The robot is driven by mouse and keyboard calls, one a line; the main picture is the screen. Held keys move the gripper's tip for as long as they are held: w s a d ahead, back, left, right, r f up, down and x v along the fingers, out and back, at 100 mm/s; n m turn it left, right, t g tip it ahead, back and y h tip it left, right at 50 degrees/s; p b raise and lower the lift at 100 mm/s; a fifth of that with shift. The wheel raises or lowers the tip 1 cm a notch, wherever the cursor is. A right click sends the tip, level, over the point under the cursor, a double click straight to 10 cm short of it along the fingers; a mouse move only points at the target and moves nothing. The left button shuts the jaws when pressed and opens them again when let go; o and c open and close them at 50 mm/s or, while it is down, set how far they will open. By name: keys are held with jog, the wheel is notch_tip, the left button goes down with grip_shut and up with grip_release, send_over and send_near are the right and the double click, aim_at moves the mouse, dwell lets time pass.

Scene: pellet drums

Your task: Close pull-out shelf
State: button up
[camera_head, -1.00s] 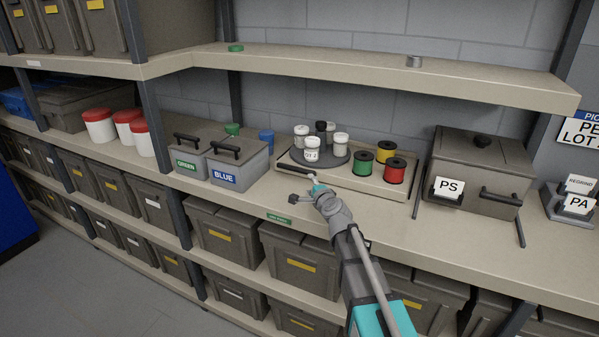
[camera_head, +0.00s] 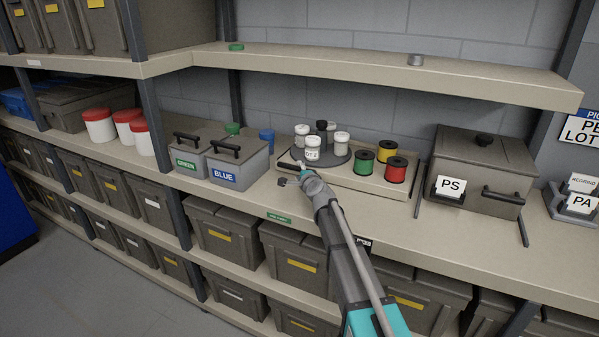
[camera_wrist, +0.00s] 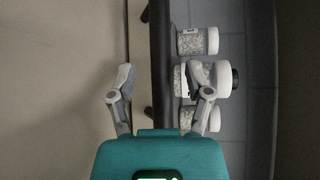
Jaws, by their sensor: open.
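The pull-out shelf (camera_head: 377,181) is a shallow beige tray on the counter. It carries a dark round turntable (camera_head: 334,163) with several small jars, and green, yellow and red spools. A black bar handle (camera_head: 287,166) runs along its front, partly hidden by my gripper (camera_head: 293,174). In the wrist view the handle (camera_wrist: 160,65) passes between the spread fingers of my gripper (camera_wrist: 164,84). The fingers are open, one on each side of the bar; contact cannot be told. White-pellet jars (camera_wrist: 198,41) show beyond the right finger.
Grey GREEN and BLUE bins (camera_head: 240,165) stand left of the shelf. A grey PS box (camera_head: 480,165) stands to the right. An upper shelf (camera_head: 390,77) overhangs the counter's back. The counter front (camera_head: 440,240) is clear.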

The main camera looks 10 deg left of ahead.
jog(key=shift+x, duration=1.3)
jog(key=shift+c, duration=0.3)
grip_shut()
